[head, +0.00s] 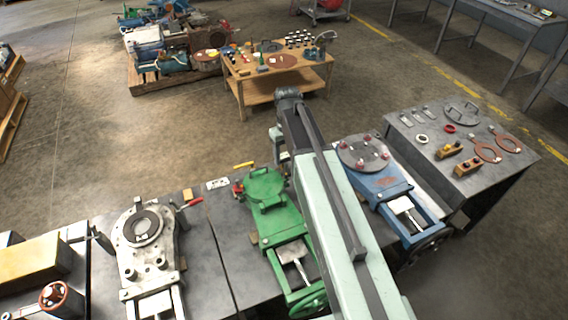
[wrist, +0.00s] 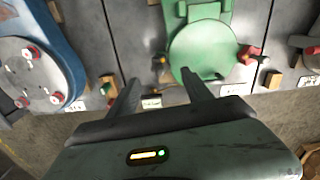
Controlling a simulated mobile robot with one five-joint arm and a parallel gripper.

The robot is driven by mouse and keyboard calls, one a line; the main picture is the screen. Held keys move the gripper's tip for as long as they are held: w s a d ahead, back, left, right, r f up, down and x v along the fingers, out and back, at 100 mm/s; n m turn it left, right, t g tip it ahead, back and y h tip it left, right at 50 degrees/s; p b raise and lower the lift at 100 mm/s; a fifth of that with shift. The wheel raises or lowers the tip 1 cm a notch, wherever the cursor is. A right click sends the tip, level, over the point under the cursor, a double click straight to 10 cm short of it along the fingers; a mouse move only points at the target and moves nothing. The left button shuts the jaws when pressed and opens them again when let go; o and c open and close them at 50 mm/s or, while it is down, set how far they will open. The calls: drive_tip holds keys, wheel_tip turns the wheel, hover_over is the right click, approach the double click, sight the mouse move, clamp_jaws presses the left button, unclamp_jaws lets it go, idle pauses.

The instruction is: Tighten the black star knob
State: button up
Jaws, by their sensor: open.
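The green fixture (head: 268,195) stands on the dark bench, and its round plate shows in the wrist view (wrist: 205,50). A small dark knob-like part (wrist: 161,62) with some yellow or orange sits beside the plate's left edge in the wrist view; it may be the black star knob, but its shape is too small to tell. In the head view my arm seems to hide it. My gripper (wrist: 160,80) is open and empty, its fingers spread below this part in the picture. I cannot tell the height between them.
A red clamp (wrist: 250,54) sits at the plate's other side. A blue fixture (head: 385,190) and a grey fixture (head: 148,245) flank the green one. Small wooden blocks (wrist: 272,81) and white labels (wrist: 151,103) lie along the bench edge. A wooden table (head: 252,95) stands beyond open floor.

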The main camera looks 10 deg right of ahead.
sight(287, 172)
drive_tip(key=shift+s+f, duration=0.1)
drive_tip(key=shift+f, duration=0.1)
wheel_tip(287, 172, down, 8)
drive_tip(key=b, duration=0.8)
drive_tip(key=shift+r, duration=0.2)
clamp_jaws()
